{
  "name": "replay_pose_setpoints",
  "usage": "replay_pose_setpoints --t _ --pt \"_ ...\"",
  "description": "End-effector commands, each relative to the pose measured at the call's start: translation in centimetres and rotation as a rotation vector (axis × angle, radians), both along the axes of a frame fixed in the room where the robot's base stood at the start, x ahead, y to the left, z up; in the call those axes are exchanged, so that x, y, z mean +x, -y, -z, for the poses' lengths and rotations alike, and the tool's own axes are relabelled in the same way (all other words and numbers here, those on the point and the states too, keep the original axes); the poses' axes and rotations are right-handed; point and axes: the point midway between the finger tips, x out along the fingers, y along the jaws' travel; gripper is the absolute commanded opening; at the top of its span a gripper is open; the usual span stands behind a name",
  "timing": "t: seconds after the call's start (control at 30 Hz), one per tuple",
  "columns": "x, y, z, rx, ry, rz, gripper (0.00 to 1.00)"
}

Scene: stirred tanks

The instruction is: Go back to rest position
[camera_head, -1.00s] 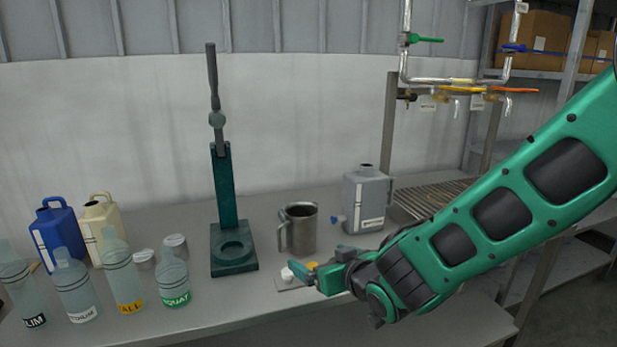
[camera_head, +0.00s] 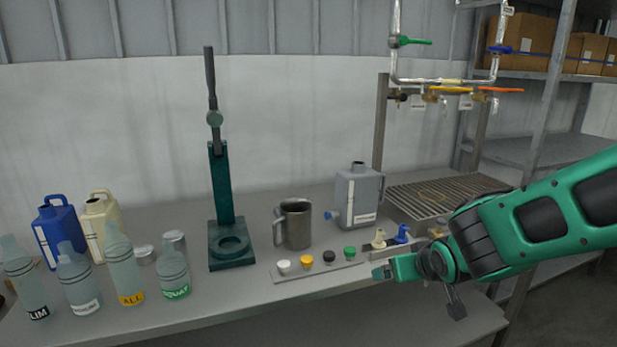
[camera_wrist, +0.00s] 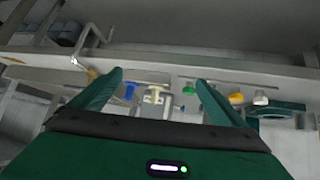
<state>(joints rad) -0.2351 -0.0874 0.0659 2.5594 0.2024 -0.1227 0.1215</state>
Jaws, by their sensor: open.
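My gripper (camera_head: 382,273) is at the front edge of the bench on the right, with its fingers pointing left in the head view. In the wrist view my gripper (camera_wrist: 160,85) has its two green fingers spread apart, with nothing held between them. A strip (camera_head: 318,276) carrying white, yellow, black and green caps lies just left of and behind the fingers. A cream spout (camera_head: 379,239) and a blue spout (camera_head: 402,234) stand behind my gripper, apart from it.
A steel jug (camera_head: 296,226), a grey canister (camera_head: 357,197) and a dark green press (camera_head: 231,240) stand on the bench. Several clear bottles (camera_head: 131,284) stand at the left, before a blue jug (camera_head: 57,232). Pipes and valves (camera_head: 440,88) hang above a drain rack (camera_head: 440,192).

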Motion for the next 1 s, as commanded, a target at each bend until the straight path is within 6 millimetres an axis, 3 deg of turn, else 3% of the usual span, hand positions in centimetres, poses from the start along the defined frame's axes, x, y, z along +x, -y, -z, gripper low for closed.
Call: replay_pose_setpoints --t 0.03,0.2,0.3,0.4,0.6,0.7,0.8,1.0 --pt "-1.2 3.2 -0.2 -0.007 -0.047 0.068 0.95" --pt "-7.9 11.8 0.0 0.003 -0.259 0.274 0.95" --pt "-12.8 15.4 -0.1 0.037 -0.385 0.384 0.95" --pt "-18.0 17.6 -0.4 0.090 -0.509 0.480 0.95" --pt "-26.4 18.8 -1.3 0.207 -0.700 0.603 0.95" --pt "-28.7 18.6 -1.6 0.246 -0.753 0.628 0.95" --pt "-29.7 18.5 -1.8 0.264 -0.779 0.638 0.95" --pt "-29.9 18.5 -1.8 0.267 -0.786 0.639 0.95"
